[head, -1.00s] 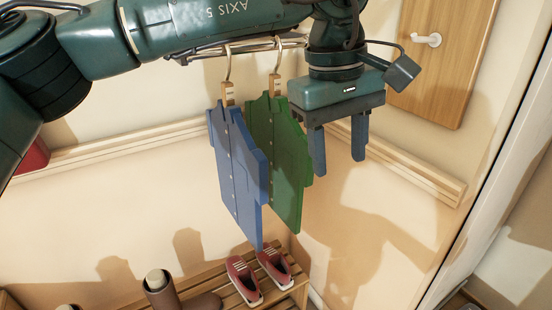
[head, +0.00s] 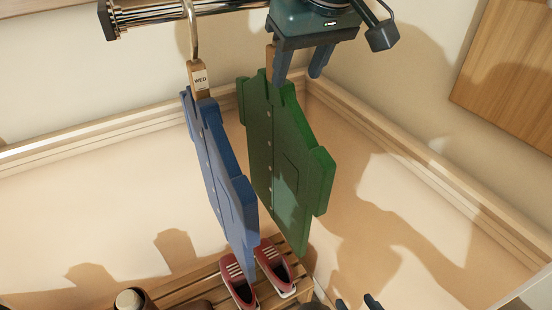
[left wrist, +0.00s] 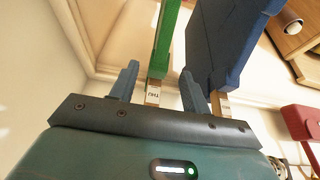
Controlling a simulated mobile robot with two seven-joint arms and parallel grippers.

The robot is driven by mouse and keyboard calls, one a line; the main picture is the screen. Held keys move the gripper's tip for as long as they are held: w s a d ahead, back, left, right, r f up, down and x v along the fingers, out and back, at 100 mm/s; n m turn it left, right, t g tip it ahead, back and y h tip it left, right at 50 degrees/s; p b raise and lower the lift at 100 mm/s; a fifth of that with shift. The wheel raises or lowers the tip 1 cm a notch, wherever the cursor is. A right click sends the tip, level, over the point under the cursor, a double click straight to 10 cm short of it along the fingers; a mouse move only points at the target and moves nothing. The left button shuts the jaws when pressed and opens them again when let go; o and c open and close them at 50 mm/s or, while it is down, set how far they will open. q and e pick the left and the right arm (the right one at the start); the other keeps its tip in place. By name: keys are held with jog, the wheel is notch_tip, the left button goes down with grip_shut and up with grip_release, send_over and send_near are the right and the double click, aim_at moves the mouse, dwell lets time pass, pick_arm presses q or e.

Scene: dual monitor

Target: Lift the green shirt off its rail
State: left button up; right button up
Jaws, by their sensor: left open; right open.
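The green shirt (head: 285,150) hangs upright in the head view, to the right of the blue shirt (head: 218,165). My left gripper (head: 298,77) is open, fingers down, at the top of the green shirt. It hides most of that shirt's hanger. In the left wrist view, the green shirt's wooden hanger tag (left wrist: 153,92) lies between the open fingers (left wrist: 159,70), and the green shirt (left wrist: 168,35) extends beyond them. The blue shirt (left wrist: 228,45) is beside the right-hand finger. The rail (head: 160,12) runs along the top. My right gripper (head: 356,301) shows only its fingertips, apart, at the bottom edge.
The blue shirt's hanger (head: 199,78) is close on the left, with a WED tag. Below, red shoes (head: 272,268) stand on a slatted wooden rack (head: 190,290). Walls with a wooden trim (head: 400,150) close the back. Room to the right of the green shirt is free.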

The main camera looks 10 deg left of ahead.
aim_at(286, 107)
pick_arm(q)
jog(key=x, duration=0.9)
jog(key=shift+s+f, duration=0.15)
jog(key=shift+f, duration=0.15)
grip_shut()
jog(key=shift+r, duration=0.1)
